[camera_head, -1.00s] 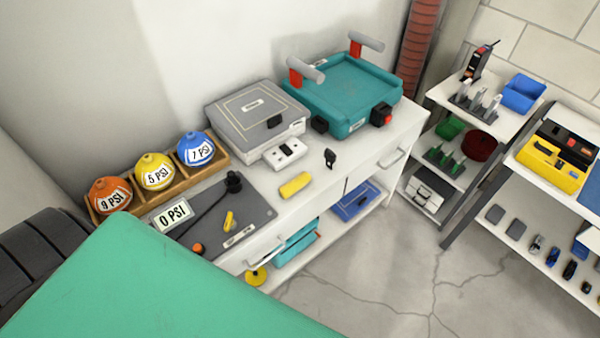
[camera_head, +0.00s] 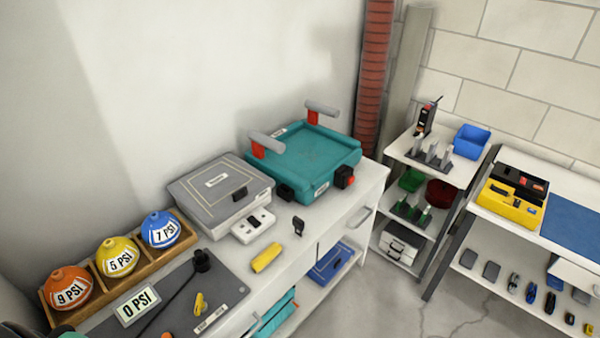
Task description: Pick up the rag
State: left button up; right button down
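A small yellow oblong (camera_head: 266,257) lies on the white workbench top, in front of the grey case; it may be the rag, but its material is too small to tell. No other thing in view is clearly a rag. Neither of my grippers shows in the head view.
The white workbench (camera_head: 313,235) carries a grey case (camera_head: 212,192), a teal tray-like device (camera_head: 307,160) and a wooden rack (camera_head: 94,290) with orange, yellow and blue PSI-labelled balls. A shelf unit (camera_head: 410,155) and a second table (camera_head: 522,228) stand to the right. Grey floor between is clear.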

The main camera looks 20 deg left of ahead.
aim_at(258, 264)
jog(key=k+j+u, duration=0.25)
jog(key=k, duration=0.15)
jog(key=k+j+u, duration=0.2)
jog(key=k, duration=0.25)
